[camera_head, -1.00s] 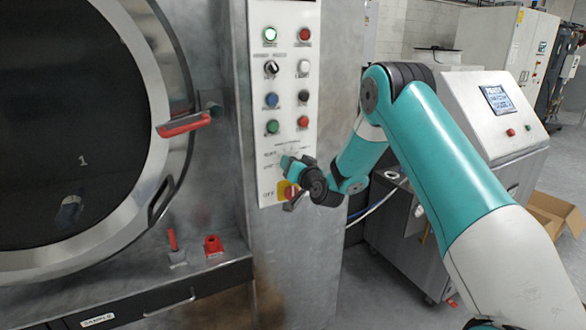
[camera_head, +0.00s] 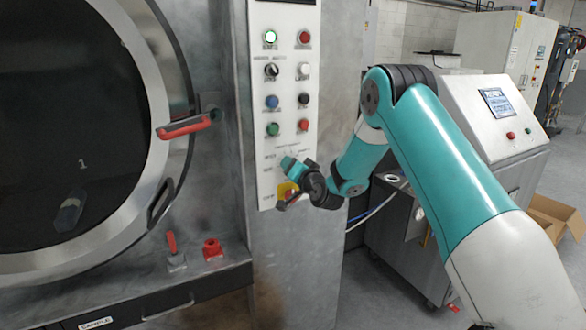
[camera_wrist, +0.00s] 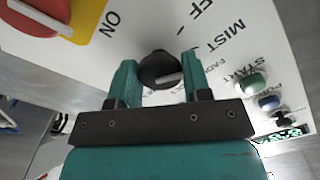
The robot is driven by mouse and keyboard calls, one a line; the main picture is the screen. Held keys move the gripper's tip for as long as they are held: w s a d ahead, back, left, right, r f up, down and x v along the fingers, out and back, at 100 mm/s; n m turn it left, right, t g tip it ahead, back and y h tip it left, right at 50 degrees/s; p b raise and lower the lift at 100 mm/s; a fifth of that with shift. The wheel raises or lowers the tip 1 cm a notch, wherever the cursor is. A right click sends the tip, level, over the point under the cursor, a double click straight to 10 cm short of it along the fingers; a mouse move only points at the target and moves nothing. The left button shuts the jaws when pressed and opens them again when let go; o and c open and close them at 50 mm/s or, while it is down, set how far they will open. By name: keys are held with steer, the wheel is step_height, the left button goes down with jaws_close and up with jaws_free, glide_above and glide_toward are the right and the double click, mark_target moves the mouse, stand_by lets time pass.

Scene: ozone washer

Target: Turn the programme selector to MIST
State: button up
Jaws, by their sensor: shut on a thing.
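The programme selector (camera_wrist: 158,64) is a black round knob with a white pointer mark on a white panel (camera_head: 266,98). In the wrist view the two teal fingers of my gripper (camera_wrist: 158,68) stand on either side of the knob and are closed on it. The pointer mark lies roughly sideways, its right end slightly raised. The printed word MIST (camera_wrist: 224,40) is to the upper right of the knob, with part of OFF (camera_wrist: 198,12) above it. In the head view my gripper (camera_head: 288,164) is at the lower panel and hides the selector.
A red and yellow switch (camera_wrist: 38,16) marked ON sits near the knob. Green, blue, black, white and red controls fill the panel above. A round door with a red handle (camera_head: 186,126) is to the left. A steel cabinet with a screen (camera_head: 496,101) stands right.

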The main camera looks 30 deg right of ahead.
steer(key=o, duration=0.9)
steer(key=s+b, duration=1.3)
steer(key=s, duration=0.4)
steer(key=shift+s, duration=0.25)
